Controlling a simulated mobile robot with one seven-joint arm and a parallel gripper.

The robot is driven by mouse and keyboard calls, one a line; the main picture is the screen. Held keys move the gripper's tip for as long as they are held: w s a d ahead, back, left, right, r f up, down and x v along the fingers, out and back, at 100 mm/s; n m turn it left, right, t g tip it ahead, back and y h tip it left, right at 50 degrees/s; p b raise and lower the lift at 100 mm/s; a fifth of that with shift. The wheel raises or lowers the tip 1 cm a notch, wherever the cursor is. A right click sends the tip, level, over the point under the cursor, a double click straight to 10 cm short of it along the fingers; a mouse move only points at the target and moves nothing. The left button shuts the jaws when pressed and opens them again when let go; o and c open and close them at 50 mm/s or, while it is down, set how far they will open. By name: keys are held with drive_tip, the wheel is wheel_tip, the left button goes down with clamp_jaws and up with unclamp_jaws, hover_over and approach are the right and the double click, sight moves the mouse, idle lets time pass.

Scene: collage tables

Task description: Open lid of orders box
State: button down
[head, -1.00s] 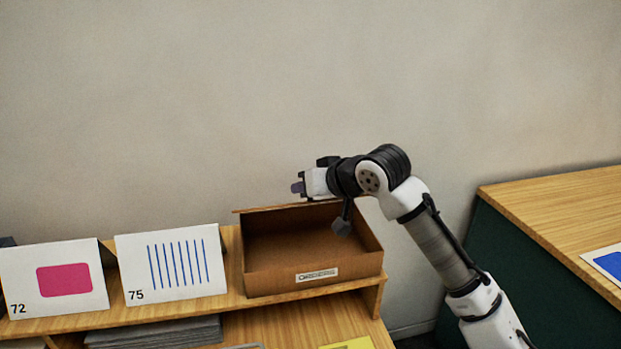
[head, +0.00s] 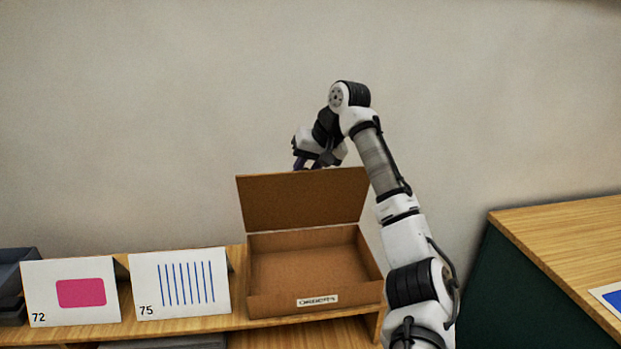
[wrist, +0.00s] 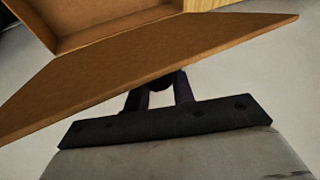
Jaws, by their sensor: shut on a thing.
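The orders box (head: 314,304) is a brown cardboard box with a white label on its front, standing on the wooden shelf. Its lid (head: 302,202) is raised at the back, roughly upright, with its inner face toward the head camera. The box's inside is open and looks empty.
Cards marked 72 (head: 70,292) and 75 (head: 180,282) stand left of the box. A grey tray (head: 18,270) is at the far left. A wooden-topped table (head: 560,235) stands at the right. The wall is behind the box.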

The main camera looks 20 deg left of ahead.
drive_tip(key=shift+w+a+r+g+h, duration=0.1)
drive_tip(key=shift+w+a+g+h, duration=0.1)
drive_tip(key=shift+w+a+g, duration=0.25)
drive_tip(key=shift+w+a+r+g+h, duration=0.1)
drive_tip(key=shift+w+a+g+h, duration=0.2)
drive_tip(key=shift+w, duration=0.35)
drive_tip(key=shift+f, duration=0.1)
